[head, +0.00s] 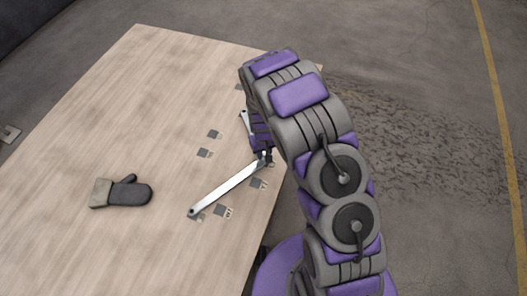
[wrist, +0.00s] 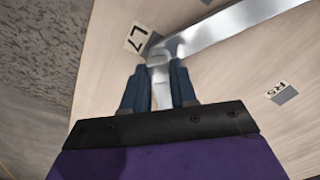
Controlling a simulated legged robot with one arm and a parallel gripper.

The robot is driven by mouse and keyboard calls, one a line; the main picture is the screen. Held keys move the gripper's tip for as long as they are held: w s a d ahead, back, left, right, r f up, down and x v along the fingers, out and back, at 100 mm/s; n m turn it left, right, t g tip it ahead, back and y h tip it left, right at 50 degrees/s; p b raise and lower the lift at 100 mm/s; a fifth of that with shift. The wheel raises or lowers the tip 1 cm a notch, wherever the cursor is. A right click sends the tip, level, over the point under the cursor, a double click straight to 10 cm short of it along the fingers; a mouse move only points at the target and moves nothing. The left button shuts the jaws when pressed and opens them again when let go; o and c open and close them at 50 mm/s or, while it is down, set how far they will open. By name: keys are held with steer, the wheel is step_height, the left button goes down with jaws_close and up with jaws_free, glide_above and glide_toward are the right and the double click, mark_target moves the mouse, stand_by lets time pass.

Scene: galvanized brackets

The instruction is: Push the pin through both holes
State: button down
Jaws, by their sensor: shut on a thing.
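A long silver bracket (head: 228,185) lies slanted on the wooden table, with a small dark hole or stud at its lower left end. Its upper right end meets my gripper (head: 262,155). A second, shorter silver piece (head: 245,121) shows partly behind my arm. In the wrist view the bracket (wrist: 235,25) runs to the upper right. My gripper (wrist: 158,72) has its two blue fingers shut on a narrow silver metal piece (wrist: 160,92) beside the bracket's end. I cannot tell whether this piece is the pin or part of a bracket. Neither hole shows clearly.
A dark work glove (head: 128,193) with a beige cuff lies at the left of the table (head: 130,90). Several small grey labels dot the surface, among them L7 (wrist: 137,38) and R5 (wrist: 280,92). The table's right edge runs beside my arm. The left side is mostly clear.

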steer(key=c, duration=0.8)
jaws_free()
step_height(320, 180, up, 17)
steer(key=p, duration=0.3)
steer(key=shift+r, duration=0.15)
